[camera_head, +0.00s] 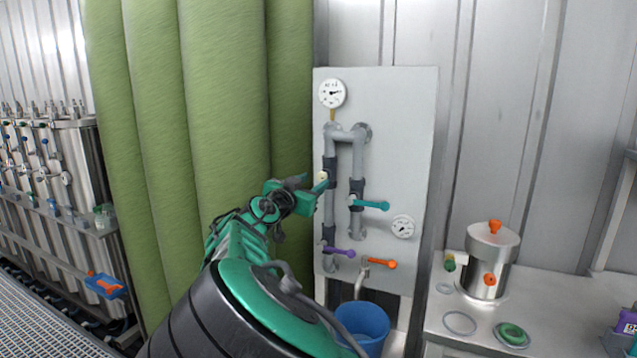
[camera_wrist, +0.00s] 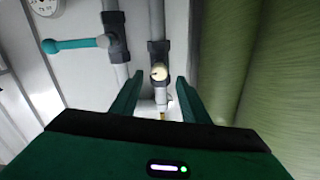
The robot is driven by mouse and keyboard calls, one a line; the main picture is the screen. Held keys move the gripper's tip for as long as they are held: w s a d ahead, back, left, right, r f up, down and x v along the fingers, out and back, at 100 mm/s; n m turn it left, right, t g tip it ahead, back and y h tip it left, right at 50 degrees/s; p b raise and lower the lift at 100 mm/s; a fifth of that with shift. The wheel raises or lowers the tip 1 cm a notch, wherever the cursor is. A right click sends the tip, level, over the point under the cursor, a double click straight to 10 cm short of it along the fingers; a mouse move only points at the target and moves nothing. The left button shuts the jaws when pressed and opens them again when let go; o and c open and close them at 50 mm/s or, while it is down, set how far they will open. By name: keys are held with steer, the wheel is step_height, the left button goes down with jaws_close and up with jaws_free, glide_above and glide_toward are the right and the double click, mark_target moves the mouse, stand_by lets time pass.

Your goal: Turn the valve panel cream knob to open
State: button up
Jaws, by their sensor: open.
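The light grey valve panel (camera_head: 390,120) stands upright with grey pipes and several valves. The small round cream knob (camera_head: 322,176) sits on the dark valve body of the left pipe, and it shows in the wrist view (camera_wrist: 158,73). My gripper (camera_head: 310,183) is in front of the knob, with green fingers that are open. In the wrist view my gripper (camera_wrist: 157,88) has one finger on each side of the knob, with a gap on both sides. I cannot tell how deep the knob lies between the fingertips.
A teal lever (camera_head: 370,204) is right of the knob, with a purple lever (camera_head: 338,251) and an orange lever (camera_head: 378,264) below. Gauges (camera_head: 332,93) are on the panel. Green columns (camera_head: 222,110) stand close on the left. A blue bucket (camera_head: 362,324) is below.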

mark_target(320, 178)
steer(key=shift+x, duration=2.2)
steer(key=c, duration=1.1)
